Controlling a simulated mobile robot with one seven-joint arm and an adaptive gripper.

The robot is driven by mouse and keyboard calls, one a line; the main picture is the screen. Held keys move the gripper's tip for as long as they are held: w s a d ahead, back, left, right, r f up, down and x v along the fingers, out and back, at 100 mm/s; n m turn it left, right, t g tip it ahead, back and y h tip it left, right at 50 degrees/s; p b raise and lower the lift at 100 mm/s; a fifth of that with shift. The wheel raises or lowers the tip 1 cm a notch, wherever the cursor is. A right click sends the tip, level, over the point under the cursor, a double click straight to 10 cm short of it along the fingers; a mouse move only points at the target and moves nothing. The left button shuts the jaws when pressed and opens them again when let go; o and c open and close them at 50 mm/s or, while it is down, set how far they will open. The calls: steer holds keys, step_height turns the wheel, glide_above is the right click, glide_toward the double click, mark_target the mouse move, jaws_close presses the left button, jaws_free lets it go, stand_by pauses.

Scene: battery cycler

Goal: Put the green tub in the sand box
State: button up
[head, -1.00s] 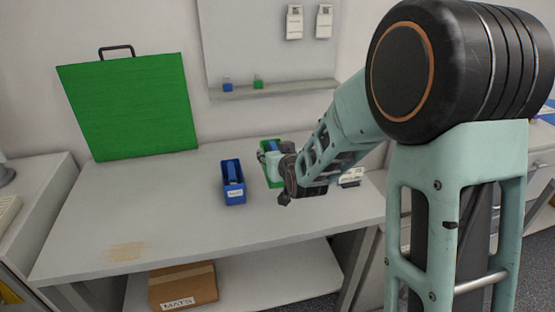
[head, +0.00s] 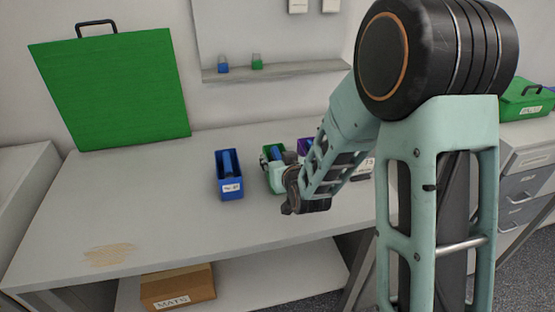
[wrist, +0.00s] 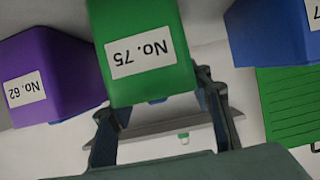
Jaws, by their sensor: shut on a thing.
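The green tub (head: 274,151) is on or just above the table, right of the blue tub, partly hidden by my gripper. In the wrist view it is the green tub labelled No. 75 (wrist: 150,60), its label upside down. My gripper (head: 280,162) is shut on this tub, with fingers on both sides of it in the wrist view. I cannot tell whether the tub is clear of the table. A tan cardboard box (head: 178,285) stands on the shelf under the table; its label seems to read "MATS". I cannot make out a box marked sand.
A blue tub (head: 228,188) stands left of the green one. A purple tub (head: 304,145) is close on its other side, partly behind my arm. A green board (head: 110,90) leans on the wall. The left table top is clear except for a tan patch (head: 108,255).

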steer(key=shift+r, duration=0.25)
steer(key=shift+f, duration=0.15)
steer(key=o, duration=1.4)
steer(key=shift+o, duration=0.2)
